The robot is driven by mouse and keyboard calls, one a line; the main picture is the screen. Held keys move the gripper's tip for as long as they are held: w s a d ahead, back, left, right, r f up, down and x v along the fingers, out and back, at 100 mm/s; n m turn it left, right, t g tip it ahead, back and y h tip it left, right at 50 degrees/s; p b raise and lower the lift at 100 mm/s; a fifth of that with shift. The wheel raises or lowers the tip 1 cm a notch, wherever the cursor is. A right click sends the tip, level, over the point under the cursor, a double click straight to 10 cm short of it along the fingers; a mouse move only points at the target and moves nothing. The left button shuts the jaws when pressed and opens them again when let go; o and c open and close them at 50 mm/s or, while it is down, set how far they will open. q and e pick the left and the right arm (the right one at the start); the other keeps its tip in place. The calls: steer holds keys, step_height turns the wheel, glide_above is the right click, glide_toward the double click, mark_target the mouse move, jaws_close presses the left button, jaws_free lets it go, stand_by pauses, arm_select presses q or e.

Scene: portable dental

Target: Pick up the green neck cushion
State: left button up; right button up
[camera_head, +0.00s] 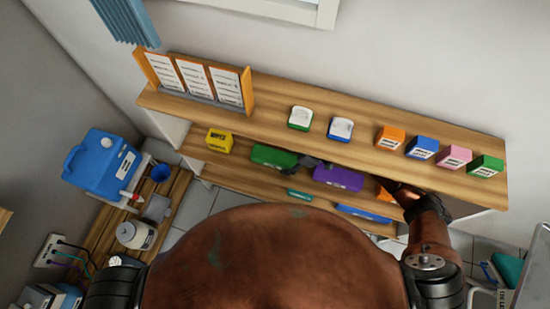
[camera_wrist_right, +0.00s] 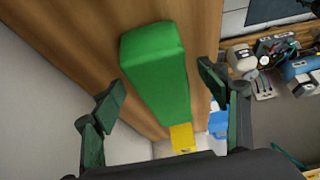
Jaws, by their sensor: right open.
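The green neck cushion (camera_head: 272,156) lies on the lower wooden shelf, between a yellow block and a purple cushion-like block. In the right wrist view the green cushion (camera_wrist_right: 158,75) is a long, rounded block straight ahead, between the fingers. My right gripper (camera_head: 312,164) shows as dark fingers at the cushion's right end, partly hidden by the upper shelf and purple block. In the wrist view the right gripper (camera_wrist_right: 160,84) is open, one finger to each side of the cushion, with gaps visible. I cannot tell whether they overlap it in depth. My left gripper is out of view.
The upper shelf (camera_head: 270,128) overhangs the lower one and holds small coloured boxes. The purple block (camera_head: 338,178) is close to my right gripper. The yellow block (camera_head: 219,141) is beyond the cushion. A blue jug (camera_head: 100,163) stands at the left.

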mark_target(276, 156)
steer(key=shift+w+a, duration=0.15)
steer(key=shift+a, duration=0.3)
steer(key=a, duration=0.2)
steer(key=w+a+b, duration=0.1)
steer(key=a, duration=0.1)
steer(key=shift+w+a, duration=0.2)
steer(key=shift+a+f, duration=0.1)
steer(key=shift+f, duration=0.5)
steer(key=shift+r, duration=0.1)
steer(key=shift+c, duration=0.3)
steer(key=c, duration=1.2)
steer(key=shift+c, duration=0.2)
